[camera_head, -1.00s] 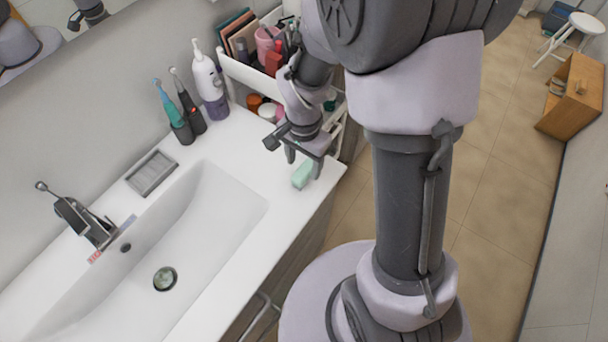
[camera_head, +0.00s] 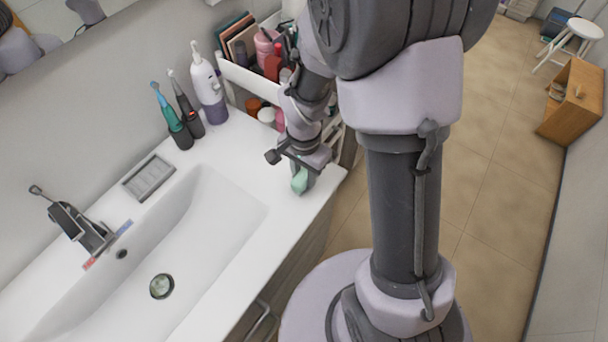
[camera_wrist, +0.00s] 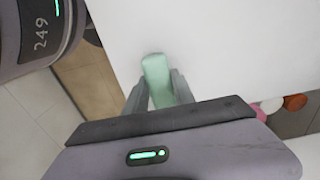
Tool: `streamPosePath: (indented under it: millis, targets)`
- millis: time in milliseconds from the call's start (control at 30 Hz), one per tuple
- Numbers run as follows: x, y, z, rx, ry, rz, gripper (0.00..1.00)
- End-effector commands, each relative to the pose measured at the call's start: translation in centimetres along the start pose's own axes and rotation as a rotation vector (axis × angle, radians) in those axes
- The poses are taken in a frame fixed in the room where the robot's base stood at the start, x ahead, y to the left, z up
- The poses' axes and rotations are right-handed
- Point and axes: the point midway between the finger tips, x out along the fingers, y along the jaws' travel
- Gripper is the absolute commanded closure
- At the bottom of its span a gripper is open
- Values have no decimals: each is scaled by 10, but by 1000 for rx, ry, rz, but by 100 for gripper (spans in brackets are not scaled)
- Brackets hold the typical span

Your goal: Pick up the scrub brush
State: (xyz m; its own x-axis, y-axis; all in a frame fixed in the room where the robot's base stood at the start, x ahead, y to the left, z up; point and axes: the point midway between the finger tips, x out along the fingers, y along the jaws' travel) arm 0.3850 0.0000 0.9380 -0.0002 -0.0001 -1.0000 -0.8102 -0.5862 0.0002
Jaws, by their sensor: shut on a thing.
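The scrub brush (camera_head: 299,181) is a small mint-green block at the right end of the white sink counter, close to the front edge. My gripper (camera_head: 303,174) points down over it in the head view and partly hides it. In the wrist view my gripper (camera_wrist: 160,98) has one finger on each side of the scrub brush (camera_wrist: 156,72), shut on it. The far end of the brush sticks out past the fingertips. I cannot tell whether the brush still touches the counter.
The sink basin (camera_head: 190,245) lies left of my gripper, with a faucet (camera_head: 80,225) and soap dish (camera_head: 149,177) behind. Two electric toothbrushes (camera_head: 180,120) and a pump bottle (camera_head: 208,85) stand at the wall. A white cart (camera_head: 245,78) with cosmetics stands close behind my arm.

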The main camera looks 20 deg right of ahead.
Motion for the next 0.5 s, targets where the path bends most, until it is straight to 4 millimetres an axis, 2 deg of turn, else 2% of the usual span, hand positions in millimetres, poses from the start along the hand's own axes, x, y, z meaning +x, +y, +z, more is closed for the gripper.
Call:
streamPosePath:
  millis: [167,300,500]
  targets:
    - [-16,0,0,0,1,-2,100]
    - [-38,0,0,0,2,-2,100]
    - [-40,36,22,1,-1,1,100]
